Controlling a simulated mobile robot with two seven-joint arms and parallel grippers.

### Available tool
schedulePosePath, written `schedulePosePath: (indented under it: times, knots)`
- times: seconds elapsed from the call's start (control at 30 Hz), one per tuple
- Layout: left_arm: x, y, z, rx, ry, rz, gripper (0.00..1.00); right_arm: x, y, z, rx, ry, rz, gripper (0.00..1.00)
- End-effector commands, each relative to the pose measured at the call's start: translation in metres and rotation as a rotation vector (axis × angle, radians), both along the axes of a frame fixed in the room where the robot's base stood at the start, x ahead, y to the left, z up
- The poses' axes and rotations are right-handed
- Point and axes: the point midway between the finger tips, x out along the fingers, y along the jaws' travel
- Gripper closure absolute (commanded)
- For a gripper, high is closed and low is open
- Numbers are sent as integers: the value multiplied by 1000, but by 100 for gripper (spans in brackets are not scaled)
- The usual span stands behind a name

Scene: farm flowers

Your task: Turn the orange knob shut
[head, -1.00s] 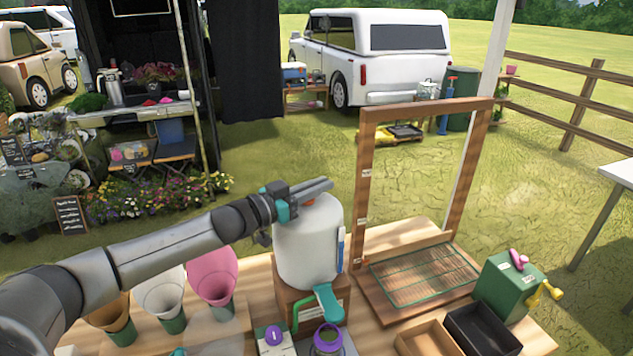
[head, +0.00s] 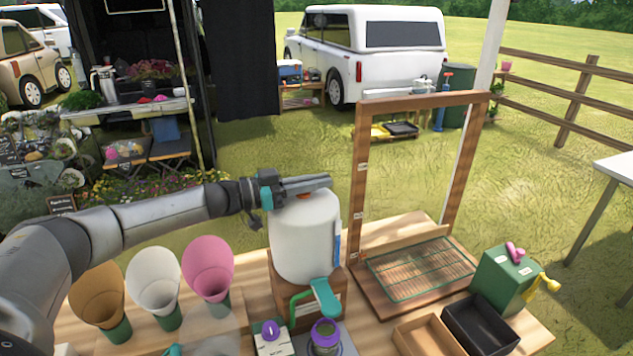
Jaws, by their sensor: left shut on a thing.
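The orange knob (head: 305,195) sits on top of the white tank (head: 305,240); only a bit of its orange shows below my fingers. My left gripper (head: 318,183) reaches in from the left over the tank's top, its fingers level and pointing right. It is shut on the orange knob, as far as the view shows; the fingers hide most of it. The tank stands upright on a wooden block (head: 336,310) with a teal lever (head: 325,297) at its front. My right gripper is not in view.
Brown, white and pink cones (head: 208,268) stand left of the tank. A wooden frame (head: 362,180) with a wire rack (head: 420,268) stands to the right. A green box (head: 500,275) and two open trays (head: 482,325) are at the right. A purple-rimmed jar (head: 326,335) is in front.

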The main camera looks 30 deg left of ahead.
Motion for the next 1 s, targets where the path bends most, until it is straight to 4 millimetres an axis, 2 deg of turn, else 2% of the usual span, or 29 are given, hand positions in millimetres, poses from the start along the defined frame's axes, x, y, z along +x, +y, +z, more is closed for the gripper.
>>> schedulePosePath:
  times: [0.27, 0.3, 0.57, 0.87, 1.0]
  knots:
    - [0, -1, -1, 0, 0, -3, 100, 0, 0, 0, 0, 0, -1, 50]
    - [0, -1, -1, -1, 1, -3, 86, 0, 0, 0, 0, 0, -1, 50]
    - [0, -1, 0, 0, 0, -3, 57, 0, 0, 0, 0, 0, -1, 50]
    - [-2, 1, -1, 1, 1, -1, 57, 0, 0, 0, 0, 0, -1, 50]
    - [-12, 11, -2, 1, 2, 0, 57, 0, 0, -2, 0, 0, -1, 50]
